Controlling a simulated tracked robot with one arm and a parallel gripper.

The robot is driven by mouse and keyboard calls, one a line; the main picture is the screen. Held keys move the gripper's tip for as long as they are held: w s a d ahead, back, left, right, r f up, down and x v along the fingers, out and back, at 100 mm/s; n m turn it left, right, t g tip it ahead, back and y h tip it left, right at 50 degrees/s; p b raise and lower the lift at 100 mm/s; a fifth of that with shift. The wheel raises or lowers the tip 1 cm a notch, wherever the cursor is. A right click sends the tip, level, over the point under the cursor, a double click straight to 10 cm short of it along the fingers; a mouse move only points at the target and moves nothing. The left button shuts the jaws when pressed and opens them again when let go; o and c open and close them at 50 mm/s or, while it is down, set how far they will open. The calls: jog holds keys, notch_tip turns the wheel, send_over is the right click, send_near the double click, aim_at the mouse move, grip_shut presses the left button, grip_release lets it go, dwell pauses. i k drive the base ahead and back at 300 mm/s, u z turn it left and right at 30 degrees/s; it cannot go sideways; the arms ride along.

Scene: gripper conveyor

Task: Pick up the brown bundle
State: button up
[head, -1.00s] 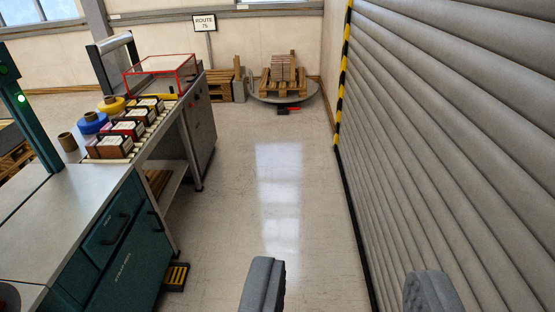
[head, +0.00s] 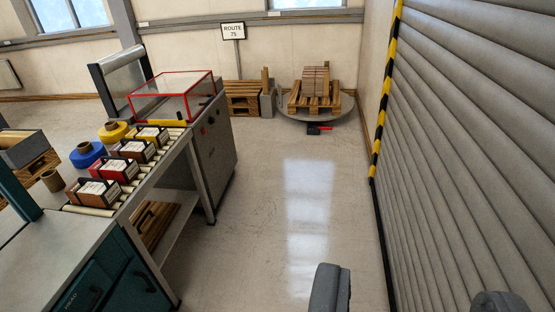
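The brown bundle (head: 93,193) sits on the roller conveyor (head: 90,211) at the left of the head view. It is the nearest in a row of banded bundles, with a pale label on top and dark straps. My gripper (head: 415,296) shows at the bottom right, its two grey fingers wide apart with nothing seen between them. It is open, to the right of the conveyor and well apart from the bundle. The lower parts of the fingers are cut off by the frame.
A teal-fronted bench (head: 115,272) is nearest. The floor (head: 290,200) is clear; a ribbed shutter (head: 470,130) bounds the right.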

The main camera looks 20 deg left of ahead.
aim_at(143, 151)
jog(key=i, duration=3.55)
jog(key=u, duration=2.7)
